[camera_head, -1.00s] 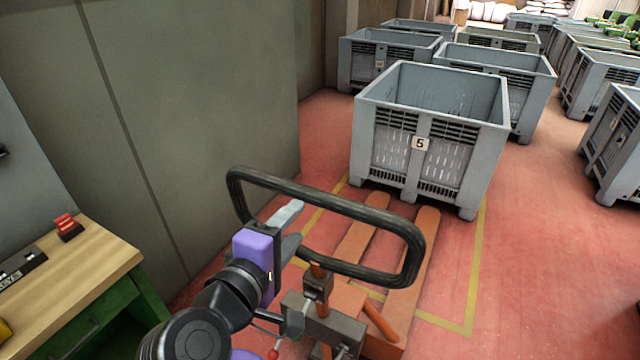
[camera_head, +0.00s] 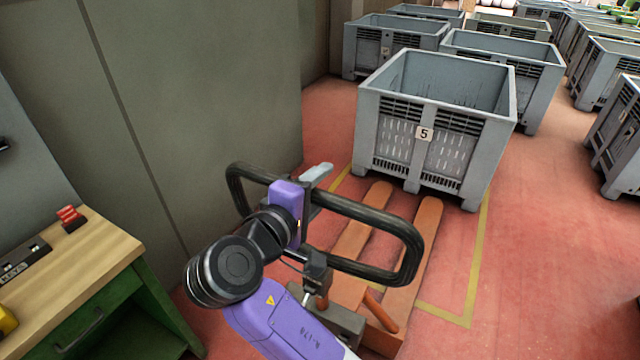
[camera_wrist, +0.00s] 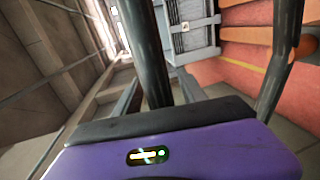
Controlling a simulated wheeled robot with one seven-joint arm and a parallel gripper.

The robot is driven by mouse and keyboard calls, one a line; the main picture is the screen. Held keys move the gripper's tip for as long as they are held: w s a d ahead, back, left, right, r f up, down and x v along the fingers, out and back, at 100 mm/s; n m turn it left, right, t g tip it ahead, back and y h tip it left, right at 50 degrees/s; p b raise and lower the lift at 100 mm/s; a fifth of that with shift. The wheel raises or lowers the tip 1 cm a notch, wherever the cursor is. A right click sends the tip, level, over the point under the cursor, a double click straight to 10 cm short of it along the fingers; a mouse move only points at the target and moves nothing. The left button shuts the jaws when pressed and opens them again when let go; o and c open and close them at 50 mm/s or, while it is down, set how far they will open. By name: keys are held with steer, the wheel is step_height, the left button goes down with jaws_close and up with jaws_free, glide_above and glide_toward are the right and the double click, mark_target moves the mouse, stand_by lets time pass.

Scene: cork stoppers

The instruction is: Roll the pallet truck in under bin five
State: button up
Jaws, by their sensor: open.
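Bin five (camera_head: 392,150) is a grey slatted bin with a white "5" label, standing on feet on the red floor; it also shows in the wrist view (camera_wrist: 203,42). The pallet truck has two orange forks (camera_head: 412,262) pointing at the bin, their tips just in front of its lower edge. Its black loop handle (camera_head: 365,212) rises toward me. My gripper (camera_head: 313,184) is open at the handle's far bar, toward its left end. In the wrist view a black bar (camera_wrist: 148,45) passes between the open fingers, with no visible grip on it.
A yellow floor line (camera_head: 470,290) frames the bin's place. A tall grey-green wall (camera_head: 210,90) stands close on the left. A wooden-topped green workbench (camera_head: 85,255) is at the lower left. Other grey bins (camera_head: 515,70) stand behind and right.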

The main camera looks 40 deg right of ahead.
steer(key=shift+c, duration=0.2)
jaws_close()
stand_by(1.3)
